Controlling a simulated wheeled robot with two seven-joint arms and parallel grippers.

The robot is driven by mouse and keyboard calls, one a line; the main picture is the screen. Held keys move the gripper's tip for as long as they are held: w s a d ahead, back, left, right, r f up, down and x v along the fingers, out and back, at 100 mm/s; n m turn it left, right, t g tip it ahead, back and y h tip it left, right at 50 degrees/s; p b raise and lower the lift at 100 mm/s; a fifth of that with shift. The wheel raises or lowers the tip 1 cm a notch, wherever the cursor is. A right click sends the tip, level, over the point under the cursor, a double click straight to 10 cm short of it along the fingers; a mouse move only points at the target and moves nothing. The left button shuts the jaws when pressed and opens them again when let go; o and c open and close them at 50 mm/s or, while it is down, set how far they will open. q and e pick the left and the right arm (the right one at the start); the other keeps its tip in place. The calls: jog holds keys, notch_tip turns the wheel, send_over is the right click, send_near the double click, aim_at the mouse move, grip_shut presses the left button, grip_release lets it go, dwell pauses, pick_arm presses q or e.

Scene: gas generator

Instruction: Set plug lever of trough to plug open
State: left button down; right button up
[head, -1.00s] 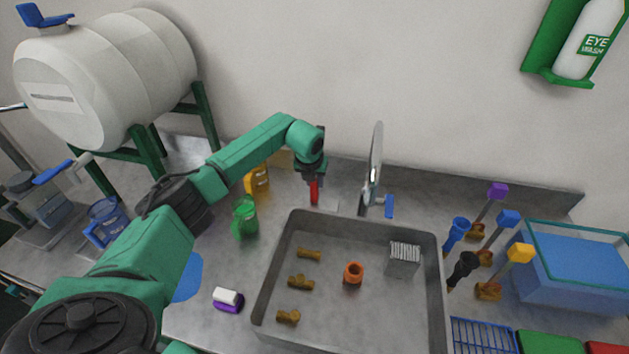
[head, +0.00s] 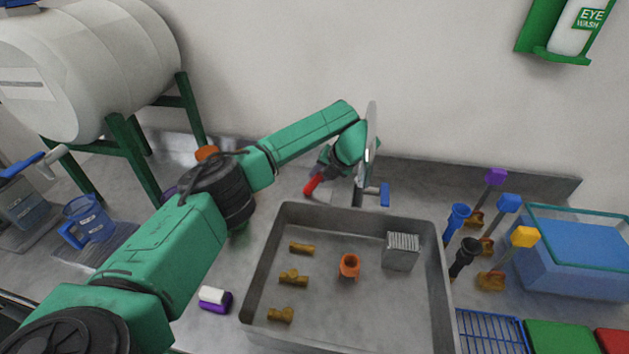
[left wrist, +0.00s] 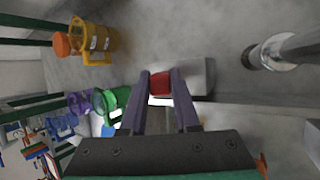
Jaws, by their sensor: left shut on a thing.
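The trough (head: 340,318) is a grey metal basin in the middle of the counter in the head view. The red plug lever (head: 310,186) stands behind its back rim, left of the faucet, and its red end points down and left. My left gripper (head: 323,173) is at the lever, partly hidden by its own arm. In the left wrist view, the two dark fingers of my left gripper (left wrist: 160,88) are closed around the red lever end (left wrist: 160,82). The lever's base is mostly hidden. My right gripper is not in view.
The faucet (head: 371,150) with a blue handle (head: 384,195) stands close to the right of my left wrist. Several brown fittings, an orange ring (head: 349,265) and a grey block (head: 401,251) lie in the trough. Coloured scoops and a blue bin (head: 575,262) are at the right.

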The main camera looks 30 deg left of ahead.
pick_arm(q)
jog(key=c, duration=0.6)
grip_release()
jog(key=shift+c, duration=0.2)
